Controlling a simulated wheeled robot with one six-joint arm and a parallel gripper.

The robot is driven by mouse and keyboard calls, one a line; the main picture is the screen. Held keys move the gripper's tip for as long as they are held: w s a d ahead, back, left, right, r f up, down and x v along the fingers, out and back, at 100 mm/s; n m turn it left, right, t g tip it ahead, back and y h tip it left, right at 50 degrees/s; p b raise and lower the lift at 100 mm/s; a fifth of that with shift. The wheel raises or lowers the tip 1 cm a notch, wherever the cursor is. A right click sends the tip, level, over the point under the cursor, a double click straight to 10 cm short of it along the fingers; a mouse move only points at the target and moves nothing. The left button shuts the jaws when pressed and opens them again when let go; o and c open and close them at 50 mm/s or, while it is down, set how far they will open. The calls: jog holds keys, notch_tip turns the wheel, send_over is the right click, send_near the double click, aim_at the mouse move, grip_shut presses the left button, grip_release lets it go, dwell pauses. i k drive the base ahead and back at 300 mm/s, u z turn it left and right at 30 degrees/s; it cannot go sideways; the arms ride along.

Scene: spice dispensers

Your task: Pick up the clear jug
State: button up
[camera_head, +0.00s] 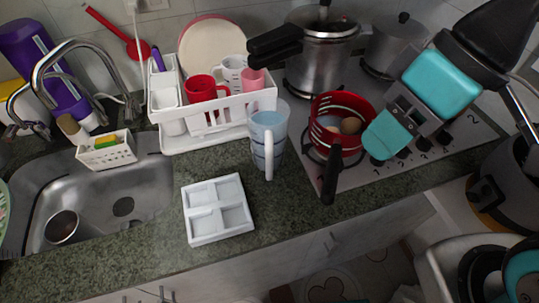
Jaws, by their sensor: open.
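The clear jug (268,137) stands upright on the green counter, in front of the right end of the white dish rack. It looks bluish and see-through, with dark marks on its side and a pale handle facing the front. My gripper (378,140) is up and to the right of the jug, over the hob by the red pot. It is open and apart from the jug. One teal finger shows clearly; the far side of the jaws is partly hidden.
A red pot (322,133) with brown items stands close right of the jug, its black handle (329,178) jutting forward. A white dish rack (204,142) holds cups behind. A white divided tray (218,235) lies in front left. A sink (150,173) is at left. A pressure cooker (318,70) stands behind.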

aim_at(268, 116)
jog(key=k, duration=1.65)
jog(key=u, duration=0.85)
jog(key=i, duration=1.6)
jog(key=z, duration=2)
